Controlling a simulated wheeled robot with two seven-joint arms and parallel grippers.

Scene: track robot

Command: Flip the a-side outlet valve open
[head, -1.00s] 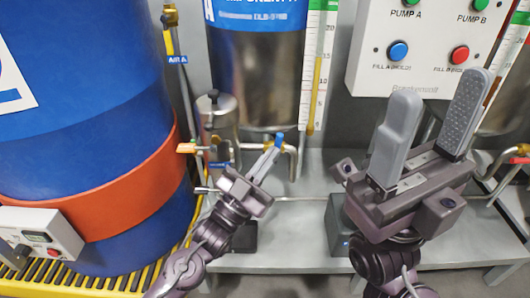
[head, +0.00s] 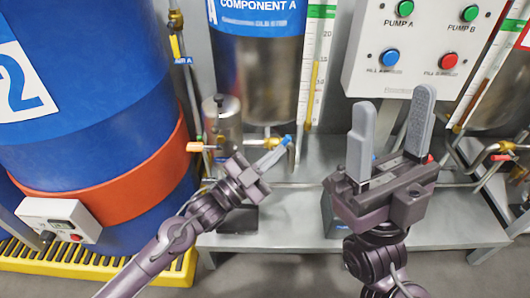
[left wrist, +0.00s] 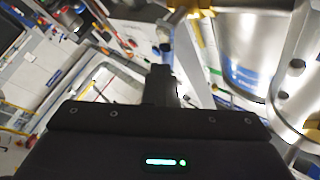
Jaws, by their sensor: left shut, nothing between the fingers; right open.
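The a-side outlet valve shows as a brass body (head: 270,143) with a small blue lever end (head: 287,140), low at the front of the Component A tank (head: 262,75). My left gripper (head: 277,152) is shut and empty, its grey fingers angled up to the right. Their tips overlap the blue lever end in the head view, covering part of the valve. I cannot tell whether they touch it. In the left wrist view the finger area is dark and the lever cannot be made out. My right gripper (head: 393,115) is open and empty, fingers upward, to the right.
A blue drum with a red band (head: 125,185) stands at left. A steel pot (head: 222,120) and thin pipes crowd the valve's left side. A control panel (head: 425,50) hangs above my right gripper. A grey shelf (head: 280,232) lies below.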

